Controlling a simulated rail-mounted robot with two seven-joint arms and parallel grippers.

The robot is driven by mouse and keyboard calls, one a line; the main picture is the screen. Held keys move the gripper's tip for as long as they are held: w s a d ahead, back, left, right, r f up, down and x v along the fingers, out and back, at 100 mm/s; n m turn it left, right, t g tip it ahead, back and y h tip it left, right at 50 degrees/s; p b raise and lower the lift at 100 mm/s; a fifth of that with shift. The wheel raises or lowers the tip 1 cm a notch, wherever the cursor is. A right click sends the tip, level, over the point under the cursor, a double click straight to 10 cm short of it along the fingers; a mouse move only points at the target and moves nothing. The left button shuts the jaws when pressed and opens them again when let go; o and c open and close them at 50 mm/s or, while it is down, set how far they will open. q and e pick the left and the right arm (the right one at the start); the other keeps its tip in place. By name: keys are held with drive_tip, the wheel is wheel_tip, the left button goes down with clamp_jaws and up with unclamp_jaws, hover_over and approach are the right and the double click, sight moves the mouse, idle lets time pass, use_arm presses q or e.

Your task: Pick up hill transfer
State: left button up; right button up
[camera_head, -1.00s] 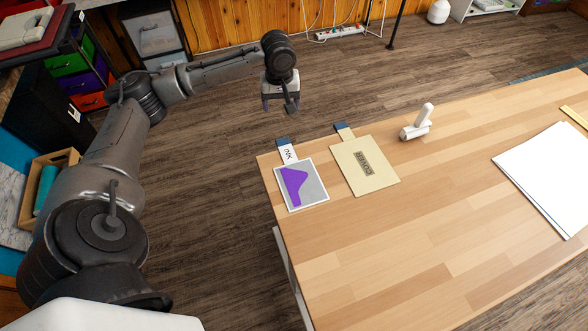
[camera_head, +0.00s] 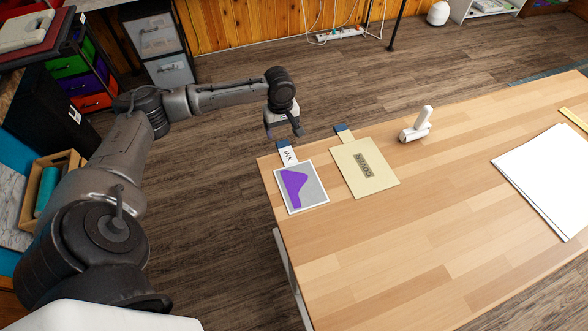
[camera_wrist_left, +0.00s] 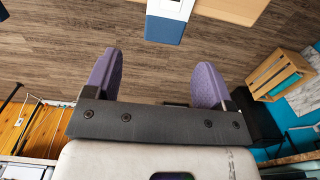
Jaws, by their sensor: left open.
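The hill transfer (camera_head: 301,187), a grey card with a purple hill shape, lies flat near the table's left end. Its white tab marked INK (camera_head: 288,156) has a blue end that sticks out past the table edge. My left gripper (camera_head: 284,133) is open and empty, in the air just off the table edge by that blue end. In the left wrist view, the two purple fingertips (camera_wrist_left: 157,80) are spread apart, and the blue end (camera_wrist_left: 164,30) shows ahead between them, not touched. My right gripper is in neither view.
A cream card marked COVER (camera_head: 365,166) with a blue-ended tab lies right of the transfer. A white roller-like tool (camera_head: 416,127) and white sheets (camera_head: 546,176) are further right on the wooden table (camera_head: 420,240). The table's front middle is clear.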

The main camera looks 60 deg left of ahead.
sight(282, 141)
use_arm(q)
drive_tip(key=shift+s+d+f+p, duration=0.1)
drive_tip(key=shift+f+p, duration=0.1)
drive_tip(key=shift+f, duration=1.1)
drive_tip(key=shift+s+d+f+p, duration=0.1)
drive_tip(key=shift+f+p, duration=0.1)
drive_tip(key=shift+f, duration=1.1)
drive_tip(key=c, duration=1)
drive_tip(key=shift+r, duration=0.1)
drive_tip(key=shift+r, duration=0.45)
drive_tip(key=r, duration=0.2)
drive_tip(key=d+r, duration=0.1)
drive_tip(key=shift+w+r+b, duration=0.2)
drive_tip(key=shift+r+b, duration=0.15)
drive_tip(key=w+d+r, duration=0.3)
drive_tip(key=d+r, duration=0.3)
drive_tip(key=d, duration=0.4)
drive_tip(key=shift+r+b, duration=0.15)
drive_tip(key=shift+b, duration=0.2)
